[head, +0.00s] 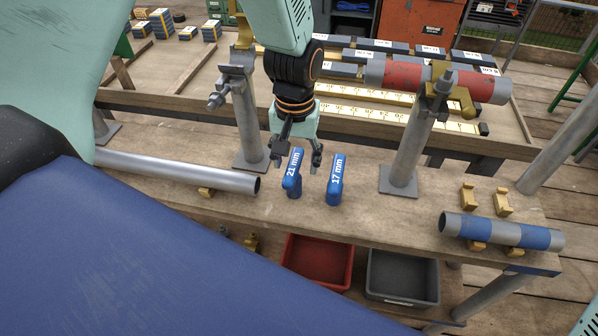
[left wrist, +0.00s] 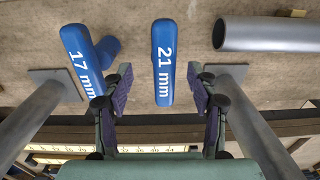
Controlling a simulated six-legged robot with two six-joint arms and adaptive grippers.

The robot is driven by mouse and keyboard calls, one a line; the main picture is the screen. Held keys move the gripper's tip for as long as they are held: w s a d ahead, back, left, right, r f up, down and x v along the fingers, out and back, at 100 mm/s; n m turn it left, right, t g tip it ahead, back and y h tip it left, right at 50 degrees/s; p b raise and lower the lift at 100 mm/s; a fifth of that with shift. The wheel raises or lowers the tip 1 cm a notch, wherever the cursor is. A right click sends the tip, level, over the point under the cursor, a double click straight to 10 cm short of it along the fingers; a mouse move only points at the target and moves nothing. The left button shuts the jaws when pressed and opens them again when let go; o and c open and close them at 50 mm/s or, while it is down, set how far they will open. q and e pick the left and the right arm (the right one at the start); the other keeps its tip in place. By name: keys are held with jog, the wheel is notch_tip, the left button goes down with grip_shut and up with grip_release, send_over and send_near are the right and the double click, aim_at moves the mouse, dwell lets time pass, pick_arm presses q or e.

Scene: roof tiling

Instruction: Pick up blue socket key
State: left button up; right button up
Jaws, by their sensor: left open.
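Two blue socket keys stand side by side on the wooden bench. The one marked 21 mm (head: 293,174) is on the left in the head view, and the one marked 17 mm (head: 335,181) is on the right. My left gripper (head: 296,158) is open and empty just behind and above them. In the left wrist view, the 21 mm key (left wrist: 163,65) lies in line with the gap between the open fingers (left wrist: 158,92). The 17 mm key (left wrist: 88,58) is to the left, outside the fingers. My right gripper is not in view.
A grey pipe (head: 190,170) lies left of the keys. Upright posts on base plates (head: 398,180) flank the gripper. A blue-banded pipe (head: 500,232) rests at the right end. A red bin (head: 318,262) and a grey bin (head: 402,275) sit below the bench's front edge.

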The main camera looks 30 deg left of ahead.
aim_at(289, 164)
pick_arm(q)
jog(key=f, duration=0.1)
jog(key=a+f, duration=0.1)
jog(key=f, duration=0.1)
jog(key=shift+s+a+f, duration=0.2)
jog(key=shift+f+b, duration=0.3)
jog(key=shift+f, duration=0.1)
jog(key=shift+d+r, duration=0.15)
jog(key=shift+d, duration=0.65)
jog(key=shift+a, duration=0.65)
jog(key=c, duration=0.4)
jog(key=shift+w+d, duration=0.1)
jog(key=shift+d, duration=0.4)
jog(key=c, duration=0.6)
jog(key=shift+a, duration=0.35)
grip_shut()
